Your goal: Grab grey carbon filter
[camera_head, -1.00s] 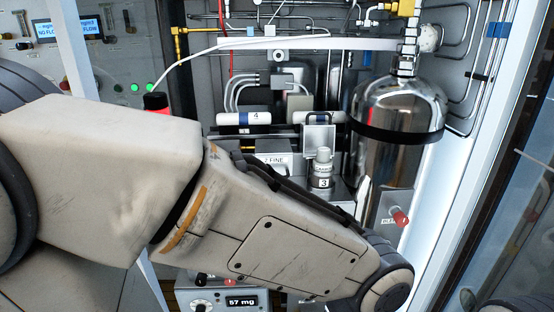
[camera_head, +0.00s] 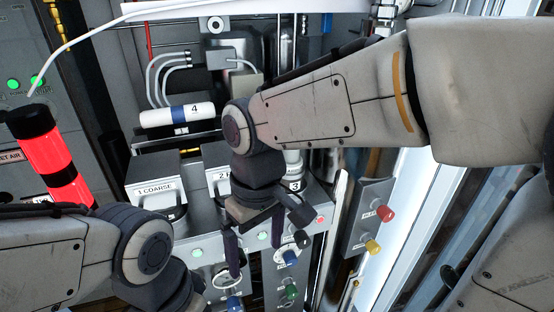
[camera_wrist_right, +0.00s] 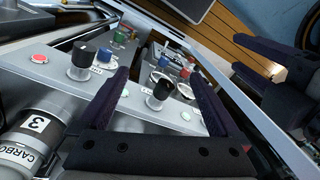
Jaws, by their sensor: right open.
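The grey carbon filter (camera_wrist_right: 28,132), a cylinder with a white label reading 3 and CARBO, lies at the lower left of the right wrist view. In the head view only a small part of it (camera_head: 293,168) shows behind my right wrist. My right gripper (camera_head: 254,240) is open and empty, its fingers pointing down in front of the control panel. In the wrist view the open fingers (camera_wrist_right: 158,82) are over the panel knobs, beside the filter and apart from it. My left arm is at the lower left; its fingers are not clear.
A box labelled 1 COARSE (camera_head: 157,188) stands left of the filter. A red and black cylinder (camera_head: 58,165) is at the left. Knobs, including a red one (camera_head: 385,213), project from the panel. A white frame edge is at the right.

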